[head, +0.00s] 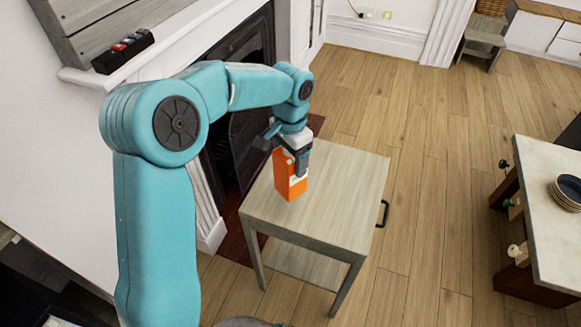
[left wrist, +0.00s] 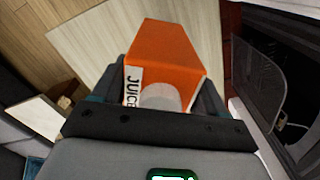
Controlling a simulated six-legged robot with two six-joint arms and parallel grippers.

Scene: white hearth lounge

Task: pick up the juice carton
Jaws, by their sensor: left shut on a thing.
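The orange juice carton (head: 289,182) is upright at the small wooden side table (head: 340,195). I cannot tell whether its base touches the tabletop. My left gripper (head: 296,158) comes down from above and is shut on the carton's upper part. In the left wrist view the carton (left wrist: 165,55) sits between the two fingers of the gripper (left wrist: 165,95), with "JUICE" lettering and a pale round cap showing. The fingers hide part of its sides. My right gripper is not in view.
A dark fireplace (head: 235,140) with a white surround stands close behind and left of the table. A counter with stacked plates (head: 567,190) is at the right. Wooden floor (head: 430,150) between them is clear.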

